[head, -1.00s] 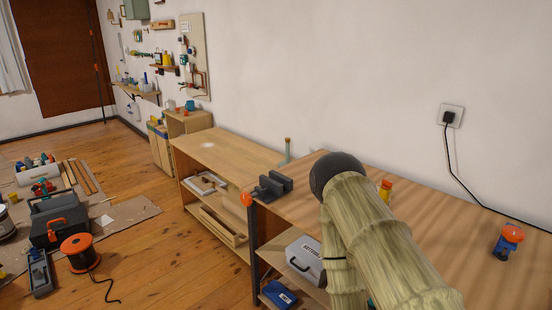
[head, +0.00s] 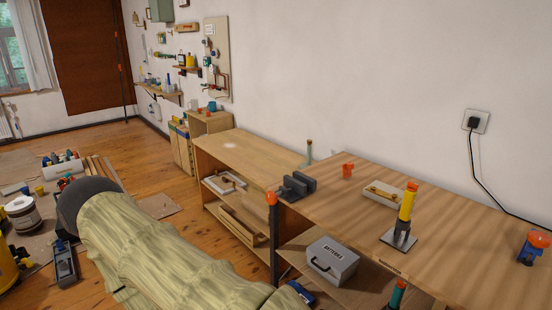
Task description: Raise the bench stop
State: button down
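The wooden workbench (head: 455,250) stands at the right in the head view. I cannot tell for sure which part is the bench stop. A small orange piece (head: 348,170) stands on the bench top near the wall. A yellow upright with an orange top (head: 407,203) stands on a grey metal base farther forward. An orange-topped blue device (head: 533,247) sits at the right edge. My pale, sleeved arm crosses the lower left, well left of these things and apart from them. My gripper is not in view.
A dark vise (head: 297,186) sits at the bench's left end. A small wooden box (head: 383,193) lies behind the yellow upright. A grey case (head: 332,261) stands on the shelf below. A cable hangs from the wall socket (head: 475,121). The front bench top is mostly clear.

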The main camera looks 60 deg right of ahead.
aim_at(347, 167)
jog(key=u, duration=0.2)
jog(key=k, duration=0.9)
jog(key=z, duration=1.55)
jog(key=i, duration=0.5)
